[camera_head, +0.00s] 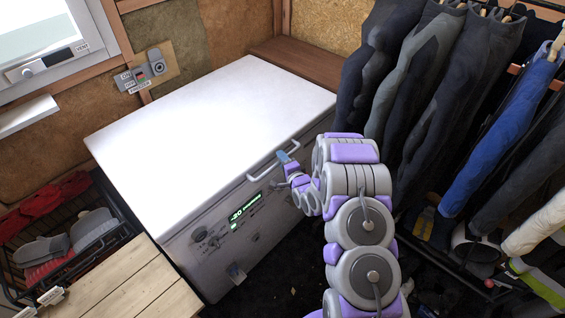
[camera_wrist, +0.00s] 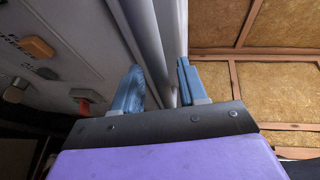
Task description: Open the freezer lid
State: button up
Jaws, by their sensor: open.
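The chest freezer (camera_head: 232,252) stands in the middle of the head view with its white lid (camera_head: 210,130) down. A pale bar handle (camera_head: 262,174) sits at the lid's front edge. My gripper (camera_head: 286,158) is at the right part of this handle, with its blue fingers apart. In the wrist view my gripper (camera_wrist: 158,84) is open, and a long pale edge or bar (camera_wrist: 146,28) runs up from between the two fingers. I cannot tell whether either finger touches it. The freezer's front panel (camera_wrist: 75,40) fills the left of that view.
Hanging trousers (camera_head: 430,95) crowd the right side. A wooden bench top (camera_head: 125,285) and a wire rack (camera_head: 75,240) stand at the front left. A wall switch panel (camera_head: 147,72) and a window (camera_head: 40,45) are behind the freezer. A brown wooden ledge (camera_head: 305,65) is at the back.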

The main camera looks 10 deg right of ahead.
jog(key=shift+a, duration=0.75)
jog(key=shift+d, duration=0.45)
jog(key=c, duration=0.6)
grip_shut()
jog(key=shift+a+f, duration=0.1)
